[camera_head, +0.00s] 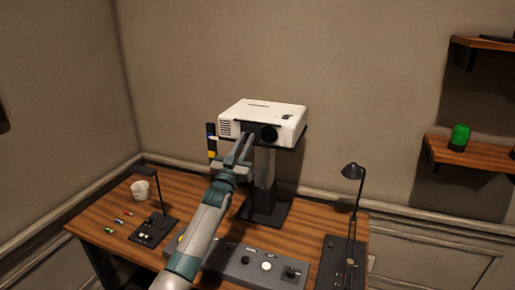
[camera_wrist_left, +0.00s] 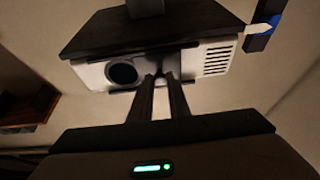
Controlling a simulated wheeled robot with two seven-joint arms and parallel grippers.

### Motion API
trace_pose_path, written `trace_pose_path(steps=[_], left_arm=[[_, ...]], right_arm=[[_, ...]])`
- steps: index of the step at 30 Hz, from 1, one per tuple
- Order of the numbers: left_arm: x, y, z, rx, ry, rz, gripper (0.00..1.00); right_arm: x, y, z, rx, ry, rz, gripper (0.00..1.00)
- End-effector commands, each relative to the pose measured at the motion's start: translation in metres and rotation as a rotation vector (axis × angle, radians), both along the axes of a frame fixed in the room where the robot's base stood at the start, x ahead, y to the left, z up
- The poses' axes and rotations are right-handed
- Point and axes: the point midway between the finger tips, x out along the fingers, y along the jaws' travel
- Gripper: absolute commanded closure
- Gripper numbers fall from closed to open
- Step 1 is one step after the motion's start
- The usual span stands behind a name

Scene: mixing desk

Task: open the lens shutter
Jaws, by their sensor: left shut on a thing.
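The white projector (camera_head: 262,112) sits on a dark stand plate above the desk. Its round dark lens (camera_head: 269,133) shows uncovered at the front, and also in the wrist view (camera_wrist_left: 122,73), where the projector appears upside down. A dark shutter piece (camera_wrist_left: 161,62) lies beside the lens, on the vent side. My left gripper (camera_head: 246,137) reaches up to the projector's front, left of the lens. Its fingers (camera_wrist_left: 162,79) are shut on a small part of the shutter, mostly hidden between the tips. My right gripper is out of view.
The stand column (camera_head: 264,168) rises from the wooden desk (camera_head: 188,190). A grey control panel (camera_head: 244,265) lies at the desk front. A blue-and-yellow item (camera_head: 211,140) is beside the projector.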

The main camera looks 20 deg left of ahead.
Motion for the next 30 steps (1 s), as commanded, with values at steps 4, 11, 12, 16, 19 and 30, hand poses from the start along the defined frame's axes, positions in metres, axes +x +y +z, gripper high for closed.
trace_pose_path(steps=[4, 11, 12, 16, 19, 30], left_arm=[[0.0001, 0.009, 0.0009, -0.001, -0.002, 0.0, 1.0], [0.0001, 0.0086, 0.0017, -0.001, -0.002, 0.0, 1.0], [0.0002, 0.0085, 0.0018, -0.001, -0.002, 0.0, 0.77], [0.0001, 0.0084, 0.0014, -0.001, -0.002, 0.0, 0.65], [0.0002, 0.0083, 0.001, -0.001, -0.001, 0.0, 0.65], [-0.0082, 0.0084, -0.005, -0.002, 0.0, -0.001, 0.65]], right_arm=[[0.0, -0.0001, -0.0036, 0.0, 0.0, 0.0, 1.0], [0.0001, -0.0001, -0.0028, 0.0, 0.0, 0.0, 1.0], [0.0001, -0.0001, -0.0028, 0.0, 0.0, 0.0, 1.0], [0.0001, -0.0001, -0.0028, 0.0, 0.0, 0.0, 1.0], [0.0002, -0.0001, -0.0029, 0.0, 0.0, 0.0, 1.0], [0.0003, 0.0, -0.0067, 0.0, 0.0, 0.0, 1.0]])
